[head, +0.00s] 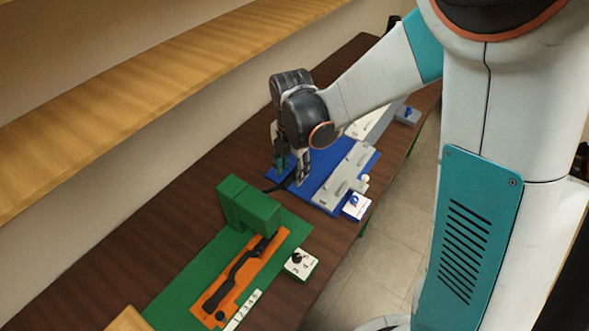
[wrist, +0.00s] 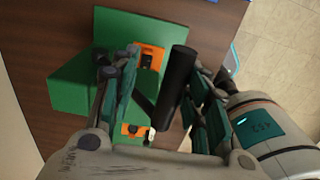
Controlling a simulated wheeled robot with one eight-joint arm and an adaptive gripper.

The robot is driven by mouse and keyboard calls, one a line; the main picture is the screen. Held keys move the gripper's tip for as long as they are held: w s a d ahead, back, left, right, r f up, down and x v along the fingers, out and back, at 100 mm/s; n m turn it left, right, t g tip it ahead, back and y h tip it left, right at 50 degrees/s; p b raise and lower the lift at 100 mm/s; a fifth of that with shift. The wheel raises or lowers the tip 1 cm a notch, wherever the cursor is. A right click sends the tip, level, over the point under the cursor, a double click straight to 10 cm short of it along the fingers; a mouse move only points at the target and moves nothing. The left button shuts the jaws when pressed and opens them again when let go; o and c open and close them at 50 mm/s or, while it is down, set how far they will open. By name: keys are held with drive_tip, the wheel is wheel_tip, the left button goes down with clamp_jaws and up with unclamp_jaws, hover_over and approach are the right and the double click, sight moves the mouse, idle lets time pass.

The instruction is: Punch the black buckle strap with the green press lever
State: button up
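The black buckle strap (head: 232,279) lies along an orange holder (head: 248,273) on a green base plate (head: 190,274). Its far end runs to the green press block (head: 249,207). In the wrist view, parts of the orange holder (wrist: 150,57) show beside the green block (wrist: 75,82). A thick black bar (wrist: 176,85), seemingly the press lever's handle, stands between my fingers, closer to the right one. My gripper (head: 288,174) points down beyond the press, over the edge of a blue mat. Its fingers (wrist: 160,70) are apart; contact with the bar is unclear.
A white box with a black knob (head: 300,264) stands right of the holder. A wooden shelf (head: 130,90) runs along the wall. Brown table is bare left of the press.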

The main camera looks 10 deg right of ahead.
drive_tip(key=shift+d, duration=0.1)
drive_tip(key=shift+r, duration=0.15)
drive_tip(key=shift+s+r+p, duration=0.1)
drive_tip(key=shift+r+p, duration=1.8)
drive_tip(key=shift+r, duration=0.95)
drive_tip(key=shift+d, duration=0.1)
